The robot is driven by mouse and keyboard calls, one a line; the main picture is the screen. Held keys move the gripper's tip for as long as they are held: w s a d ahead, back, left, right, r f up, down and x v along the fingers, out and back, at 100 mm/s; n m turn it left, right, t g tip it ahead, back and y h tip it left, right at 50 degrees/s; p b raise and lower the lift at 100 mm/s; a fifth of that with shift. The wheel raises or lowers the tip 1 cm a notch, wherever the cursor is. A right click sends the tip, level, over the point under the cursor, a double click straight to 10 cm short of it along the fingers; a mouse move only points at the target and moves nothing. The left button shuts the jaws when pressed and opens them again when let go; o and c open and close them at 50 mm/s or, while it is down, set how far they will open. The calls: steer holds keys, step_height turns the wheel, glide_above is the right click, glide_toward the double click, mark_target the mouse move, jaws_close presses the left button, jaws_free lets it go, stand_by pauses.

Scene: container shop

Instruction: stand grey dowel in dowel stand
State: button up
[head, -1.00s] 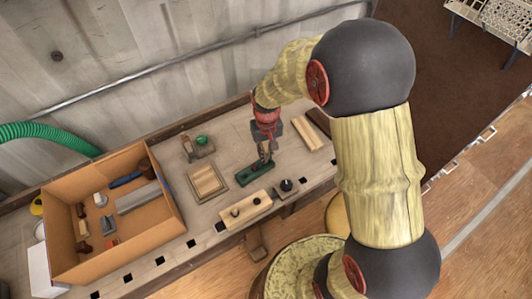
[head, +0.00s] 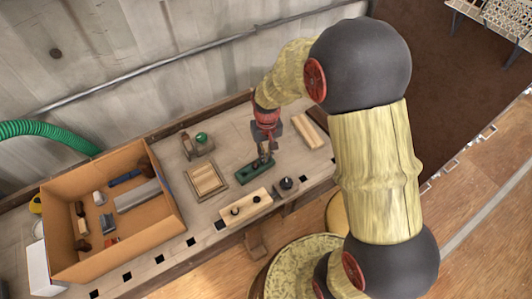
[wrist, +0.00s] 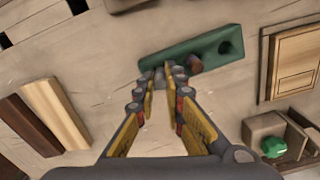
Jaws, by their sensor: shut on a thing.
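The green dowel stand (head: 248,175) is a long block lying on the workbench. In the wrist view the stand (wrist: 212,45) has an open round hole near its right end. A brown round piece (wrist: 194,64) shows at its near edge, beside my fingertips; I cannot tell if it sits in a hole. My gripper (wrist: 166,72) is over the stand's near edge, shut on the small grey dowel (wrist: 160,76), mostly hidden between the fingertips. In the head view my gripper (head: 265,154) points down at the stand's right part. Whether the dowel's lower end is in a hole is hidden.
A pale board with dark knobs (head: 260,197) and a small dark-knobbed block (head: 287,184) lie in front. A wooden frame (head: 206,180) is left, pale wood strips (head: 309,132) right. A large cardboard box (head: 165,215) of parts stands at far left.

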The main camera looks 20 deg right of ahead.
steer(key=o, duration=0.8)
steer(key=shift+r, duration=0.1)
steer(key=shift+r+p, duration=2.8)
steer(key=shift+r, duration=0.65)
